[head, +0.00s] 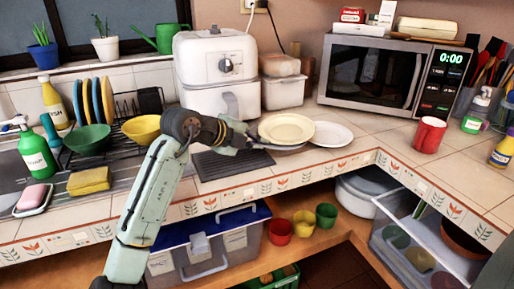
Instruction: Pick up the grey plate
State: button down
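A cream plate (286,128) lies near the back of the counter in the head view. A pale grey-white plate (333,135) lies flat just to its right. A darker grey rim (290,148) shows below the cream plate's front edge; I cannot tell whether it is a grey plate underneath. My gripper (256,140) reaches in from the left, close to the left edge of the cream plate and this grey rim. Its fingertips are small and partly hidden, so I cannot tell whether they are open, shut or touching a plate.
A dark mat (232,165) lies below my gripper. A white cooker (215,70) and a lidded container (283,92) stand behind. The microwave (385,78) is at the back right. A red mug (429,135) stands on the right counter. Free counter lies right of the plates.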

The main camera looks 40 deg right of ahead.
jog(key=s+a+r+b, duration=0.1)
jog(key=s+a+b, duration=0.3)
jog(key=s+a, duration=0.5)
jog(key=s, duration=0.2)
jog(key=shift+s+a+r, duration=0.25)
jog(key=shift+s, duration=0.05)
